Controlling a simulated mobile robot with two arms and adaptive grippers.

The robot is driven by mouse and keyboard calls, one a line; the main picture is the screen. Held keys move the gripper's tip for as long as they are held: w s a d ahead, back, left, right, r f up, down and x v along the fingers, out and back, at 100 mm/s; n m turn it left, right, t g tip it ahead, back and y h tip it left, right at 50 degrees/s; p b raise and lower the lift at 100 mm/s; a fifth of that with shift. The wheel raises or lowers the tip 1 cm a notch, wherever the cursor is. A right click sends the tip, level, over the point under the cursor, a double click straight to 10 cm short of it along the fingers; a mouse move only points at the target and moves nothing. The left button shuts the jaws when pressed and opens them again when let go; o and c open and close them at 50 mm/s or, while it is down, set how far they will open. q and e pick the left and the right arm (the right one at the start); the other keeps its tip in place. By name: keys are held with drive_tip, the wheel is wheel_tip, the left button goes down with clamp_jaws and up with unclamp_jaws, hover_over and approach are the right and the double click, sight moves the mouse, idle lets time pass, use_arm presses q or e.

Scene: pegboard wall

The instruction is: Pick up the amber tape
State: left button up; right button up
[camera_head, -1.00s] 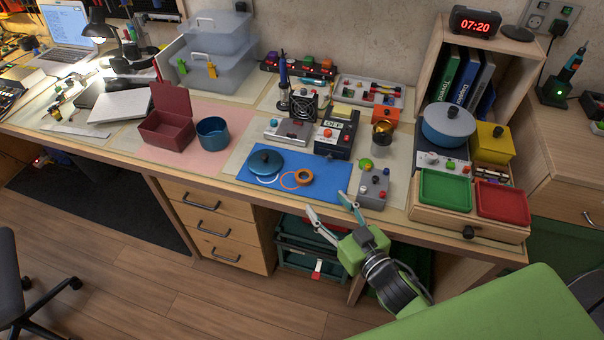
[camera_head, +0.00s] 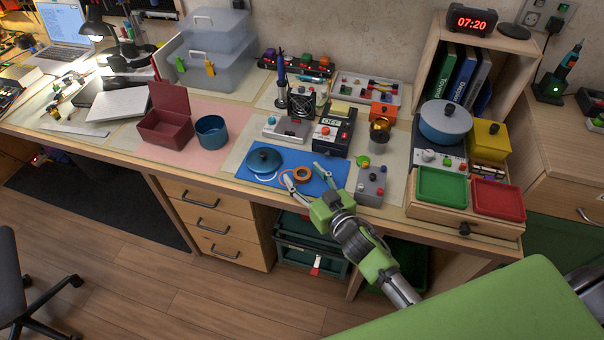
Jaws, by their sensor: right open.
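The amber tape (camera_head: 302,173) is a small orange ring lying on the blue mat (camera_head: 329,186) near the front of the bench. My right gripper (camera_head: 304,178) is open, with its fingers reaching over the mat's front part. The tape's front side is close to the gripper. My left gripper is not in view.
A blue lid (camera_head: 264,160) lies on the mat left of the tape. A grey button box (camera_head: 370,186) stands just right of the mat. A black device with a display (camera_head: 332,137) stands behind it. The bench's front edge is close below.

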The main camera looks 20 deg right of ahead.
drive_tip(key=c, duration=1)
